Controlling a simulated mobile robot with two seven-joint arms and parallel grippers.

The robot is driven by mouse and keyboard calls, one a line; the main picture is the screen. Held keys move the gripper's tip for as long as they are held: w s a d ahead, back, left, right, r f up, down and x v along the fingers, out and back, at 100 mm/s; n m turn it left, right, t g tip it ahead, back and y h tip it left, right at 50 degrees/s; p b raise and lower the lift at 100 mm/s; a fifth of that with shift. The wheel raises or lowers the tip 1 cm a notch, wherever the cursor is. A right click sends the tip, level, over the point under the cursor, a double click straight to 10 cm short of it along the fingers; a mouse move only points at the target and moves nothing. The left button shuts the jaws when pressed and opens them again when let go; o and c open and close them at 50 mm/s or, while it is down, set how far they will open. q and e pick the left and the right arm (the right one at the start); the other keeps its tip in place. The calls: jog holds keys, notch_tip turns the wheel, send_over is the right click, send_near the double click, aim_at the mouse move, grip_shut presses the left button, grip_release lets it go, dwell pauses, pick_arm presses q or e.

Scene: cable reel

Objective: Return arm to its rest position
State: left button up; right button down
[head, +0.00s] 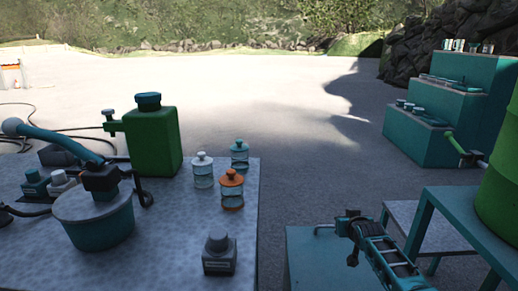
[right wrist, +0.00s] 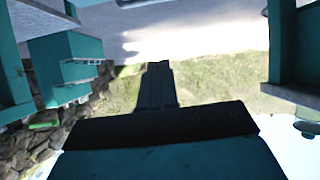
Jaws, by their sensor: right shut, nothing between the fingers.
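My right gripper (right wrist: 158,66) shows in the right wrist view as a dark, narrow pair of fingers held together, with nothing between them. It points towards the top of that picture, clear of any object. The scene there appears upside down, with sky at the bottom right. My left gripper is in neither view. In the head view a dark and teal jointed mechanism (head: 378,245) is at the bottom right; I cannot tell whether it is part of my right arm.
A grey table (head: 150,255) at left bears a green canister (head: 153,140), a teal pot (head: 93,222) and several jars. A teal stepped shelf (head: 425,138) and a green drum (head: 498,195) on a teal stand are at right. The middle ground is open.

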jog(key=s+a+f+n+y+p, duration=0.15)
jog(key=s+a+f, duration=0.25)
jog(key=s, duration=0.7)
jog(key=s+a+f+n+p, duration=0.1)
jog(key=s+a+f+p, duration=0.25)
jog(key=s, duration=0.65)
pick_arm(q)
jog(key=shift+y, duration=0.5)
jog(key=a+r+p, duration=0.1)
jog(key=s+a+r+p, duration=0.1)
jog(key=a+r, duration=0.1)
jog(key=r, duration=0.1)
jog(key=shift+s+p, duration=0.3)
jog(key=shift+p, duration=0.1)
pick_arm(e)
jog(key=s+a+r+y, duration=0.1)
jog(key=s+a+r, duration=0.1)
jog(key=s, duration=0.8)
jog(key=s+a+r+g, duration=0.1)
jog(key=s+a+r, duration=0.2)
jog(key=s, duration=0.7)
jog(key=shift+a+r+n+g+y, duration=0.25)
jog(key=shift+a+n+g+y, duration=0.15)
jog(key=shift+a, duration=0.4)
